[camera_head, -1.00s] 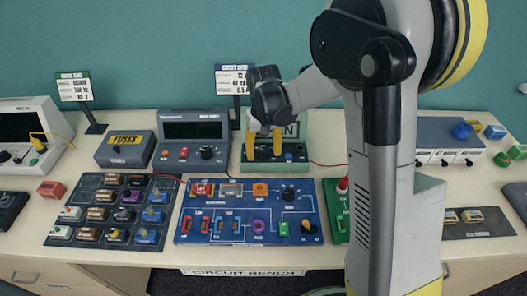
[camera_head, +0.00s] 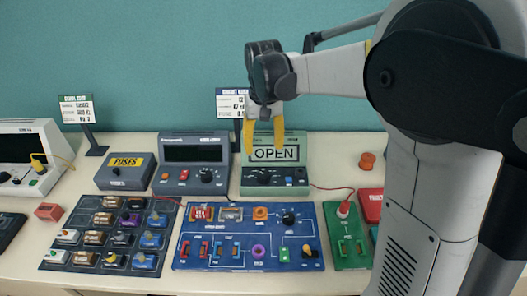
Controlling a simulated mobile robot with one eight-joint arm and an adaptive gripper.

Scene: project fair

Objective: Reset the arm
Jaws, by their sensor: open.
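My gripper (camera_head: 264,137) hangs from my arm with its two yellow fingers pointing down and spread apart. It is open, with nothing between the fingers. It is in front of a green meter box whose screen reads OPEN (camera_head: 273,154), and the fingers frame the screen from the camera's side. My white and black arm fills the right of the view and hides the right end of the table.
A blue circuit board (camera_head: 222,258) lies on the table (camera_head: 100,277), with a dark parts tray (camera_head: 85,260) to its left. Behind stand a grey meter (camera_head: 194,160) and a FUSES box (camera_head: 126,171). A green board (camera_head: 346,262) with a red wire lies right. The air above the boards is clear.

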